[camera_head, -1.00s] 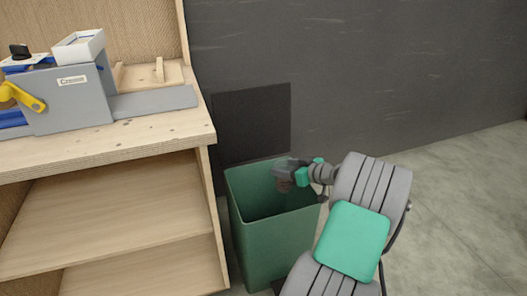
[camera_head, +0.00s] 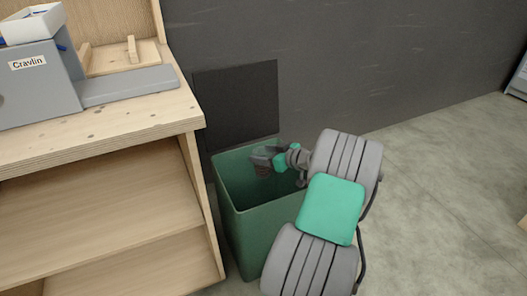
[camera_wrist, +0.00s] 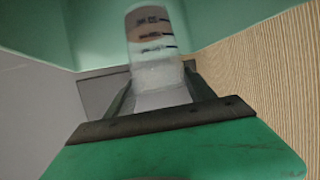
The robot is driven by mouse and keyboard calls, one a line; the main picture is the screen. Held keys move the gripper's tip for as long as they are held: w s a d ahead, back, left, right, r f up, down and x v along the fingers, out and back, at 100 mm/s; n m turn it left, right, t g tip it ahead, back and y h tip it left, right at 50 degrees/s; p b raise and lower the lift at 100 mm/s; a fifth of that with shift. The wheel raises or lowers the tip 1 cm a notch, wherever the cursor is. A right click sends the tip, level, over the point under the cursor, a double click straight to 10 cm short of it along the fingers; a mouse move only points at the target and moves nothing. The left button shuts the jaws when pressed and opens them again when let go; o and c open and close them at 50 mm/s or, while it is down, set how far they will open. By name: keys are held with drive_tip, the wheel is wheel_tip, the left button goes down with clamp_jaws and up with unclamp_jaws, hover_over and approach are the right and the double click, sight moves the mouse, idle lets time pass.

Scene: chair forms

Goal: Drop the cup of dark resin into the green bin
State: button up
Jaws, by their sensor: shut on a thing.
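The green bin (camera_head: 262,226) stands on the floor against the right side of the wooden bench, its top open. My gripper (camera_head: 262,160) is over the bin's opening in the head view. In the wrist view my gripper (camera_wrist: 158,92) is shut on a translucent cup (camera_wrist: 152,35) with dark printed marks and a brownish band. The bin's pale green wall (camera_wrist: 230,18) also shows around the cup in the wrist view. The bin's floor is hidden in the head view.
The wooden bench (camera_head: 120,133) with open shelves stands left of the bin and bears a grey machine (camera_head: 40,85). A dark wall (camera_head: 380,50) with a black panel (camera_head: 236,103) is behind the bin. Bare floor (camera_head: 450,190) lies to the right.

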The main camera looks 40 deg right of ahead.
drive_tip(key=shift+r, duration=0.1)
drive_tip(key=o, duration=1.1)
drive_tip(key=shift+c, duration=0.2)
drive_tip(key=p+v, duration=0.2)
drive_tip(key=v, duration=0.5)
drive_tip(key=shift+s, duration=0.4)
drive_tip(key=shift+r, duration=0.1)
